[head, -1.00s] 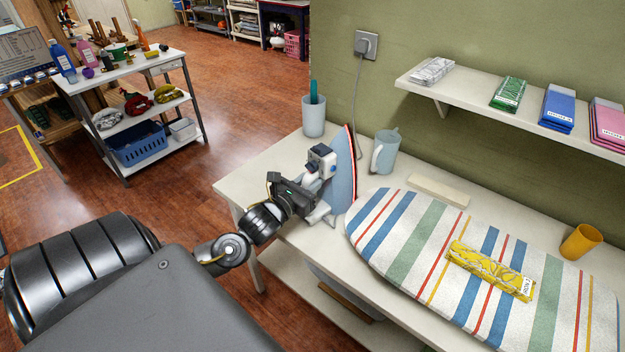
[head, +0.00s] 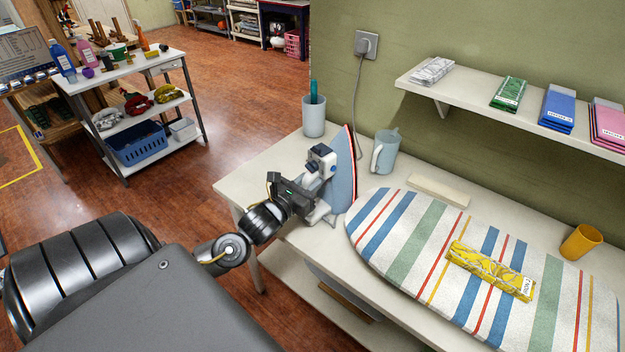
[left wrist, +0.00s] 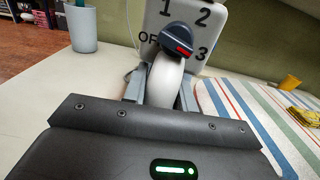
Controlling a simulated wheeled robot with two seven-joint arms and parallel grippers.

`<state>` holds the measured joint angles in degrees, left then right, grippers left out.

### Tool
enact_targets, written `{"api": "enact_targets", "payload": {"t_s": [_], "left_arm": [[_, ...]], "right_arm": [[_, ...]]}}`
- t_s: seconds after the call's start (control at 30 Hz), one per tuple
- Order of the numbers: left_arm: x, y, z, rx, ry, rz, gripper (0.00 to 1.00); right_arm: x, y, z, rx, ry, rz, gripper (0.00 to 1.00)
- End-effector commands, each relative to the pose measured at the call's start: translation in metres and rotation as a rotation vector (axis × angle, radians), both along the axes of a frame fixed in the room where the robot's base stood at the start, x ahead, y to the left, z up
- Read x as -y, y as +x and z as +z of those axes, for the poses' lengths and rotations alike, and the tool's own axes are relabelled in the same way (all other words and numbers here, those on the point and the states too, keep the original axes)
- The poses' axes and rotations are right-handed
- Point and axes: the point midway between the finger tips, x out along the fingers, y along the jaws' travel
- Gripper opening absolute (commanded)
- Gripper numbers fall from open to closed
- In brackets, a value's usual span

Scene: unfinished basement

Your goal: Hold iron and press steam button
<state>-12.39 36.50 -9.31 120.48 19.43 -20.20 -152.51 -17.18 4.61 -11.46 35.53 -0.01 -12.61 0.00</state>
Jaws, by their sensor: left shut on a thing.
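My left gripper (head: 312,194) reaches in from the left and is shut on the iron's white handle (left wrist: 165,80). In the left wrist view the gripper's fingers (left wrist: 160,92) lie on both sides of the handle. I cannot make out a steam button. My right gripper is not in view.
A striped ironing board (head: 430,240) with a folded yellow cloth (head: 490,270) lies right of the iron. A cord runs up to a wall socket (head: 366,45).

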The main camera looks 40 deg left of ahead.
Motion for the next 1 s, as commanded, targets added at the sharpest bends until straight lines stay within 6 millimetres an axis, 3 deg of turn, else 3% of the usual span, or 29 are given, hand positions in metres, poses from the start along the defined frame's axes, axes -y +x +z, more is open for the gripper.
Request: {"api": "enact_targets", "payload": {"t_s": [0.23,0.53,1.0], "left_arm": [[0.0009,-0.0003,-0.0007,-0.001,-0.004,-0.001,0.0],[0.0009,-0.0004,-0.0007,-0.001,-0.005,-0.001,0.0],[0.0008,-0.0004,-0.0008,-0.001,-0.004,-0.001,0.0]], "right_arm": [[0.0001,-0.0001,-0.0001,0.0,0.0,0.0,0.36],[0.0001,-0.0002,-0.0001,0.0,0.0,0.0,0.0],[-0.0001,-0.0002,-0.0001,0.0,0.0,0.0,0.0]]}}
